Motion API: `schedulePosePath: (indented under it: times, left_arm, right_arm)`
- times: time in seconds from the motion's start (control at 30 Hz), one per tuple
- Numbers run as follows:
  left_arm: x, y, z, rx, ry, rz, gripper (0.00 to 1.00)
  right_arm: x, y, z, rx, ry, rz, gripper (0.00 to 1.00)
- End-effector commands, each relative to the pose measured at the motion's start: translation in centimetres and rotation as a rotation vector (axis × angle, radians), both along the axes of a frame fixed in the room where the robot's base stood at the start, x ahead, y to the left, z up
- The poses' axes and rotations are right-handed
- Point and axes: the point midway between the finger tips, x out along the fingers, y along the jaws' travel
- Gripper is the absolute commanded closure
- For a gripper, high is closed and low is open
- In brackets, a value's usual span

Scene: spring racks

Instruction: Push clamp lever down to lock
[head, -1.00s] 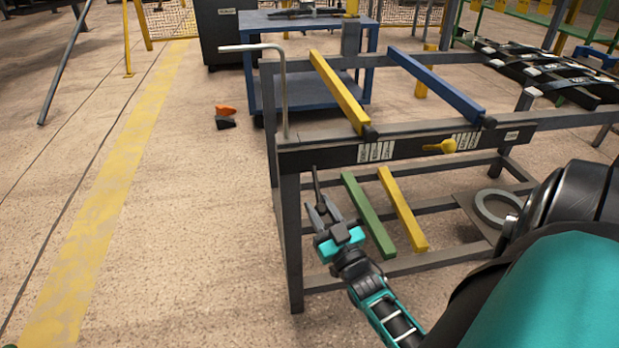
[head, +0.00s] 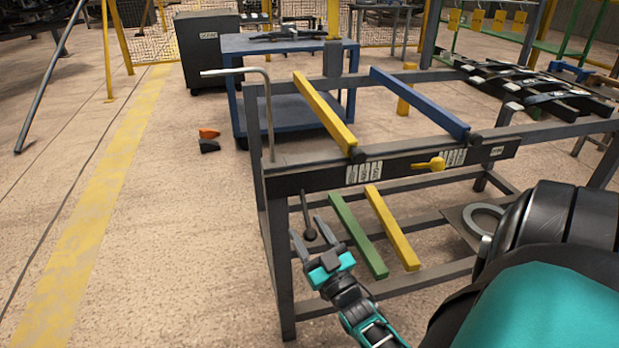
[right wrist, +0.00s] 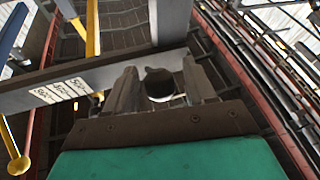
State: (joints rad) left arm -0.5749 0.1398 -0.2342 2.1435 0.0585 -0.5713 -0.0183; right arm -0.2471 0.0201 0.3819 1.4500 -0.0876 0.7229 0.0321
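A dark lever (head: 306,212) with a round knob (head: 311,235) hangs nearly straight down below the left part of the rack's front rail (head: 400,166). My right gripper (head: 311,232) is at its lower end, with the fingers apart on either side of the knob. In the right wrist view the dark knob (right wrist: 160,84) sits between the two open fingers; I cannot tell whether they touch it. A yellow handle (head: 430,164) with a round end sticks out sideways on the same rail. My left gripper is not in view.
Yellow (head: 325,112) and blue (head: 420,102) bars lie across the rack top. Green (head: 358,238) and yellow (head: 393,230) bars lie on the lower frame. A bent grey pipe (head: 268,115) stands at the rack's left corner. The floor to the left is mostly clear.

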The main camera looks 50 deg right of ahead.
Motion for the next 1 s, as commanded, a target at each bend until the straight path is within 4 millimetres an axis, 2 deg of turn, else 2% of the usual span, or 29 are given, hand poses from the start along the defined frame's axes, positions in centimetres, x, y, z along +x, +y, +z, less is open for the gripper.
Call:
schedulePosePath:
  times: [0.23, 0.37, 0.8, 1.0]
  left_arm:
    - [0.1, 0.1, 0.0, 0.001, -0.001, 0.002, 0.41]
    - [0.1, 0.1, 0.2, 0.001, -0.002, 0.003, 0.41]
    - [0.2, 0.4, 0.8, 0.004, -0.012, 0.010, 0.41]
    - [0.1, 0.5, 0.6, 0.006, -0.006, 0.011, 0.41]
  right_arm:
    - [-0.1, 0.0, -0.1, 0.002, 0.000, -0.001, 0.44]
    - [-1.0, 0.2, -0.5, 0.003, 0.003, -0.001, 0.44]
    - [-9.1, 2.4, -3.6, 0.002, 0.003, 0.000, 0.44]
    - [-11.2, 3.0, -4.5, 0.002, 0.000, 0.000, 0.44]
